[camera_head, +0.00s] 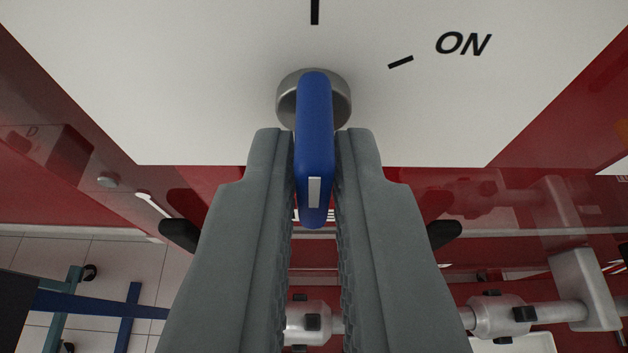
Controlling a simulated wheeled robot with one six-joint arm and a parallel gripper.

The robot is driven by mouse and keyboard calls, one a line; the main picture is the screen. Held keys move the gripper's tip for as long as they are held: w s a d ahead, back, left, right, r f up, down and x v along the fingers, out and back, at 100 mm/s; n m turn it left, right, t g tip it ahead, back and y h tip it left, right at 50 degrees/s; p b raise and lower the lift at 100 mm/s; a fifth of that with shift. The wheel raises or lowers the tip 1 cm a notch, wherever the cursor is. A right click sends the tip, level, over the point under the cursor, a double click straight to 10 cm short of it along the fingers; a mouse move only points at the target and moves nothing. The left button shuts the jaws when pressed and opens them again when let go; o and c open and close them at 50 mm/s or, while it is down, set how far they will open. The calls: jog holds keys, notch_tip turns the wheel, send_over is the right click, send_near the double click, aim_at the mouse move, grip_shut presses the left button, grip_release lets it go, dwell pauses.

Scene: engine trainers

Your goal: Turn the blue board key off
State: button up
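The blue board key (315,110) is in the upper middle, set on a round metal collar (286,105) on a white panel. Its long side runs upright in the picture, with a pale mark near its lower end. One black tick on the panel lies straight above it, and another lies up and right beside the word ON. My gripper (315,150) has one grey finger on each side of the key. Both fingertips appear to touch its sides. The rear of the key's mount is hidden.
The white panel (170,80) sits on a red board, with glossy red surfaces at both sides. Grey pipe fittings (500,315) are below right. A blue frame (130,310) stands over a tiled floor (110,260) at lower left.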

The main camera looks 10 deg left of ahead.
jog(key=o, duration=0.4)
jog(key=shift+c, duration=0.2)
jog(key=shift+s, duration=0.1)
jog(key=v, duration=1.7)
jog(key=shift+s, duration=0.15)
jog(key=s+d+f, duration=0.2)
jog(key=s+d, duration=0.1)
jog(key=d, duration=0.9)
jog(key=s+d+f, duration=0.3)
jog(key=d, duration=0.9)
jog(key=s+d+f+m+t+h, duration=0.1)
jog(key=s+d+f+t, duration=0.1)
jog(key=s+d+f, duration=0.4)
jog(key=s+d+f+m+t+h, duration=0.1)
jog(key=s+d+f+t+h, duration=0.1)
jog(key=s+d+f, duration=0.4)
jog(key=s+d, duration=0.5)
jog(key=d, duration=0.2)
jog(key=shift+m, duration=0.4)
